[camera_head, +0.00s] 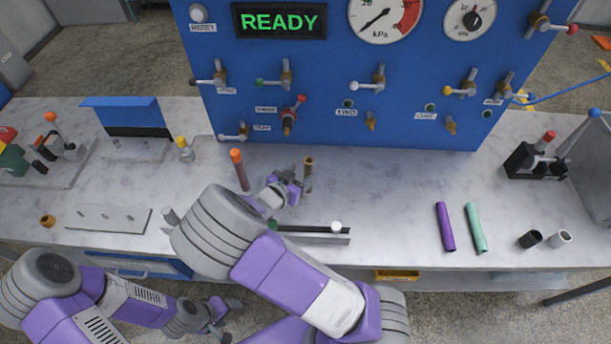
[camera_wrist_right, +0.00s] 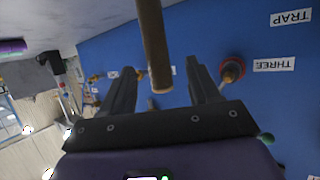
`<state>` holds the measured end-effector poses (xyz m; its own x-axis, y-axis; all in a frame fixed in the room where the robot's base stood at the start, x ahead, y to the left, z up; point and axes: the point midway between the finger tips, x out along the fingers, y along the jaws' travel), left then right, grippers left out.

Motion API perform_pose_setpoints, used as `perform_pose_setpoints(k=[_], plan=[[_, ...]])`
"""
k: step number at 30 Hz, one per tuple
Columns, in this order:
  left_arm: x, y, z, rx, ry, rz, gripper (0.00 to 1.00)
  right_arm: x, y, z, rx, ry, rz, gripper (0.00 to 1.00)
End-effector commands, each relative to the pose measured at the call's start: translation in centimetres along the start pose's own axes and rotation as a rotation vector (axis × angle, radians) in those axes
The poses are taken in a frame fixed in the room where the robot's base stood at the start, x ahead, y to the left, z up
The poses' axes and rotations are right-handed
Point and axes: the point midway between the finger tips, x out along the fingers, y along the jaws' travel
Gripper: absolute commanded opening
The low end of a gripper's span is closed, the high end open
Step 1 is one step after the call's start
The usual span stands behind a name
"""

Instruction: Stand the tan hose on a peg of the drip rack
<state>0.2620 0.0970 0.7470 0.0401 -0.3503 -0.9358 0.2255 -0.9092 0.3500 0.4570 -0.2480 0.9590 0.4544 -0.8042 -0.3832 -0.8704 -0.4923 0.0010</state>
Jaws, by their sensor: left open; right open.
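The tan hose (camera_head: 308,172) stands upright near the middle of the bench in the head view. In the right wrist view, the tan hose (camera_wrist_right: 153,45) comes in from the top, and its end shows between the two fingers. My right gripper (camera_head: 297,186) is open beside the hose; its spread fingers (camera_wrist_right: 160,85) do not visibly touch it. My left gripper (camera_head: 222,315) is open and empty, low in front of the bench. A pale plate with several small pegs (camera_head: 100,222) lies on the left and looks like the drip rack. Its pegs look bare.
A blue valve panel (camera_head: 330,115) rises behind. A dark rail (camera_head: 300,230) lies in front. Purple (camera_head: 445,227) and mint (camera_head: 475,228) hoses lie right. A blue-backed stand (camera_head: 125,118) is at back left.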

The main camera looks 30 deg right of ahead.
Motion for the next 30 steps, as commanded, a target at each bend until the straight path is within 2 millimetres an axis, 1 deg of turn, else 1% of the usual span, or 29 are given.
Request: perform_pose_setpoints(k=[3, 8, 12, 15, 18, 24, 29, 30], plan=[[0.4, -0.1, 0.0, 0.0, -0.001, 0.0, 0.65, 1.5, 0.1, 0.1, 0.0, 0.002, 0.003, 0.61], [0.9, -0.3, 0.0, 0.0, -0.001, 0.0, 0.65, 3.3, 0.1, 0.1, 0.001, 0.001, 0.004, 0.61], [1.5, -0.6, 0.0, 0.0, 0.0, 0.0, 0.65, 5.5, 0.1, 0.1, 0.001, 0.001, 0.003, 0.61], [1.8, -0.7, -0.1, 0.0, 0.0, 0.0, 0.65, 6.6, 0.1, 0.1, 0.001, 0.001, 0.001, 0.61], [1.8, -0.7, -0.1, 0.0, 0.0, 0.0, 0.65, 7.0, 0.0, 0.0, 0.001, 0.0, 0.0, 0.61], [1.8, -0.7, -0.1, 0.0, 0.0, 0.0, 0.65, 7.0, 0.0, -0.1, 0.001, -0.001, -0.001, 0.61], [1.8, -0.7, -0.1, 0.0, 0.0, 0.0, 0.65, 7.0, 0.0, -0.1, 0.001, 0.0, -0.001, 0.37], [1.8, -0.7, -0.1, 0.0, 0.0, 0.0, 0.65, 7.0, 0.0, -0.1, 0.001, 0.0, -0.001, 0.3]])
